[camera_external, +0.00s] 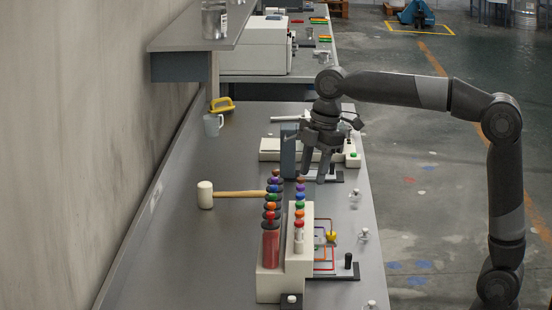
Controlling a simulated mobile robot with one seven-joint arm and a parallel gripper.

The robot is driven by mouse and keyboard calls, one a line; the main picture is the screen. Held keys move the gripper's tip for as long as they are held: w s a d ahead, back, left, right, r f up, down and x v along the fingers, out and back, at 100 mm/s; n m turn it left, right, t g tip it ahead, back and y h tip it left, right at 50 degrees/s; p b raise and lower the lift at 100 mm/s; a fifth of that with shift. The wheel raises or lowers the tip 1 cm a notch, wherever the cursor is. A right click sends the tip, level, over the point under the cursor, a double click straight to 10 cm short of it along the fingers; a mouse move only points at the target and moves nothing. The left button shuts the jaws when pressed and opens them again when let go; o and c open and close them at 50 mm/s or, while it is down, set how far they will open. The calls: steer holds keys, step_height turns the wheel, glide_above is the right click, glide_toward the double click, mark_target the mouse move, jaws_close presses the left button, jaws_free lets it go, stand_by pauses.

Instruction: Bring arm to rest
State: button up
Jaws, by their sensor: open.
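My gripper (317,168) hangs above the grey bench, pointing down, with its fingers apart and nothing seen between them. My dark arm (430,92) reaches in from the right, bent at the elbow, with its upright part beside the bench. The gripper is just beyond the cream rack (299,262) with coloured beads and in front of a low cream device (270,149) with a grey upright block (288,150). The fingertips look close to a small dark-based fixture (335,176); I cannot tell whether they touch it.
A mallet (205,194) lies on the bench (190,262) at left. A red wire frame (325,255) and small clear knobs (364,235) line the right side. A shelf (185,38) overhangs the back left.

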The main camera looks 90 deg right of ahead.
steer(key=s+a+f+m+t, duration=0.1)
steer(key=s+a+f+m, duration=0.1)
steer(key=s, duration=0.6)
steer(key=s+a+f+m+t, duration=0.1)
steer(key=s+a+f+m, duration=0.2)
steer(key=s+a+f, duration=0.2)
steer(key=s+a+f+m+t, duration=0.1)
steer(key=s+a+f+m, duration=0.2)
steer(key=s+f, duration=0.3)
steer(key=s, duration=0.5)
steer(key=shift+s+a+f+h, duration=0.15)
steer(key=shift+s+f+h, duration=0.15)
steer(key=shift+s, duration=0.1)
steer(key=shift+r, duration=0.15)
stand_by(1.2)
